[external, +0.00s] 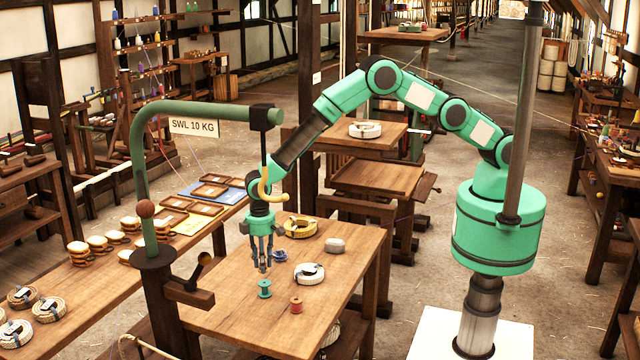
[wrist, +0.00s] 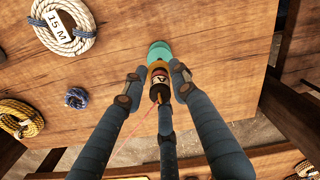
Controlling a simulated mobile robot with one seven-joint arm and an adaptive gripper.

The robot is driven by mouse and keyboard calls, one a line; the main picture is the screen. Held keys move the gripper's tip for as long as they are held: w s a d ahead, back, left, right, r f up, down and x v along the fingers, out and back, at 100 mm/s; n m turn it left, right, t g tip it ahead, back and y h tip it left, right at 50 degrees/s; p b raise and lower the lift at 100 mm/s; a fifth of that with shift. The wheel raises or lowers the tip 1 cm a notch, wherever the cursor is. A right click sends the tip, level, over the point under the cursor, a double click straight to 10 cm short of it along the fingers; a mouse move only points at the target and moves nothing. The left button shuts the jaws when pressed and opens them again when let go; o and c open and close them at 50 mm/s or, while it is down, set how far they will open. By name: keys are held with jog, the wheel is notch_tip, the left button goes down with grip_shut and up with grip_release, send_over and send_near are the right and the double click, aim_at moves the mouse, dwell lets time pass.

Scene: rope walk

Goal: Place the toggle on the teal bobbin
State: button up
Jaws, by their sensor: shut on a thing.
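The teal bobbin (external: 264,289) stands upright on the wooden table, near its front left part. It also shows in the wrist view (wrist: 160,50), partly hidden behind the toggle. The toggle (wrist: 158,76), orange-brown with a dark end, is between my fingertips in the wrist view. My gripper (external: 264,264) points down and is shut on the toggle, just above the teal bobbin. In the external view the toggle is too small to make out. I cannot tell whether it touches the bobbin.
A red bobbin (external: 296,305) stands right of the teal one. A green hoist post (external: 140,180) rises at the left.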

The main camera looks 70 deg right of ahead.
jog(key=shift+s+f, duration=0.1)
jog(key=shift+f, duration=1.7)
grip_shut()
jog(key=o, duration=1.2)
grip_release()
jog(key=shift+c, duration=0.2)
jog(key=shift+r, duration=0.1)
jog(key=shift+r, duration=5.95)
